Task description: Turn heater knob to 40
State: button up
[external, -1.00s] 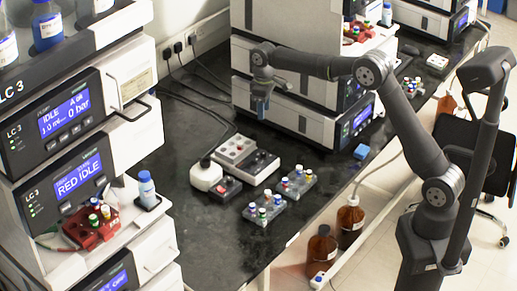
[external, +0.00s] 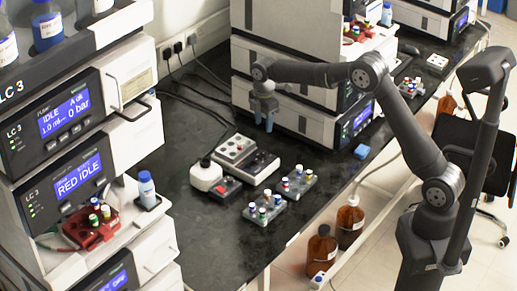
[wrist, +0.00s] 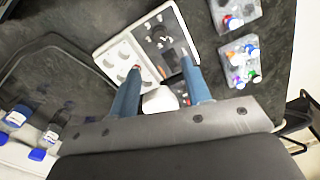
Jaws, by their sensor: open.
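A low control box (external: 262,168) with a white panel and a dark panel lies on the black bench. I cannot tell which is the heater knob, and no number is readable. My gripper (external: 264,128) hangs above the bench, behind and above the box in the external view. In the wrist view my gripper (wrist: 161,63) is open, its two blue fingers apart over the box's near part, with nothing between them.
A white block (external: 205,177) and a small red-switch box (external: 227,188) sit beside the control box. Racks of capped vials (external: 264,210) stand to the right, near the bench edge. Instrument stacks (external: 290,75) rise behind my gripper. Cables run behind the box.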

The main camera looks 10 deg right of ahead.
aim_at(263, 152)
notch_tip(263, 152, down, 12)
jog(key=shift+f, duration=0.2)
grip_shut()
